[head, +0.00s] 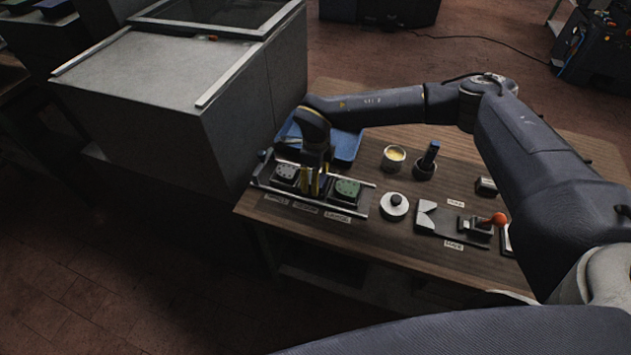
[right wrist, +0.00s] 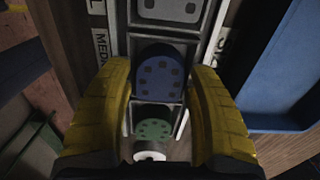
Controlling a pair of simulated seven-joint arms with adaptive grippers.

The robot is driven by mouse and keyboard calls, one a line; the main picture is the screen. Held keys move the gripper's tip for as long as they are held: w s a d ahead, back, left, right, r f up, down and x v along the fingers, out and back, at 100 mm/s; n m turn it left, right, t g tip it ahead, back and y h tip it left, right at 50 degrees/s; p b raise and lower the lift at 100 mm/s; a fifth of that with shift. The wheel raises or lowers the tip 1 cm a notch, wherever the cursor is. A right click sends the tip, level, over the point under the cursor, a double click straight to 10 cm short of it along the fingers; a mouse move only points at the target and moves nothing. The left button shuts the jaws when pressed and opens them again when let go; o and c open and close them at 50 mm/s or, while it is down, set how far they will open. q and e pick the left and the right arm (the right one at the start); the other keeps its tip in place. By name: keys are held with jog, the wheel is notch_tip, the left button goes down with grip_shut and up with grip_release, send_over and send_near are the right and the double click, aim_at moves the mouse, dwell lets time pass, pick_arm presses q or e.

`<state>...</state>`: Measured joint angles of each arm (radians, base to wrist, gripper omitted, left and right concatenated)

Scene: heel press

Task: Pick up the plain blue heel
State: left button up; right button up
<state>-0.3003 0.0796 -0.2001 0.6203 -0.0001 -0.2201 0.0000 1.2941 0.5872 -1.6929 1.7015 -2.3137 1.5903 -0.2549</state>
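The blue heel (right wrist: 161,72) lies in the middle compartment of a rack (head: 355,208). It is a rounded dark blue piece with small dark square marks on its face. In the head view it is mostly hidden behind my right gripper (head: 310,190). In the right wrist view the yellow fingers of my right gripper (right wrist: 160,75) are apart, one on each side of the blue heel. I cannot tell whether they touch it. A grey heel (head: 285,172) and a green heel (head: 347,188) lie in the compartments on either side. My left gripper is not in view.
A blue tray (head: 347,146) stands just behind the rack. A large grey cabinet (head: 215,130) rises close on the left. To the right are a cup with yellow contents (head: 394,158), a round white-lidded pot (head: 395,206) and a red-knobbed fixture (head: 480,228).

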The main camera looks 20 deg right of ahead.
jog(key=c, duration=0.8)
jog(key=shift+r, duration=0.1)
notch_tip(320, 180, up, 23)
jog(key=shift+f, duration=0.1)
dwell(0.9)
jog(key=shift+f, duration=0.1)
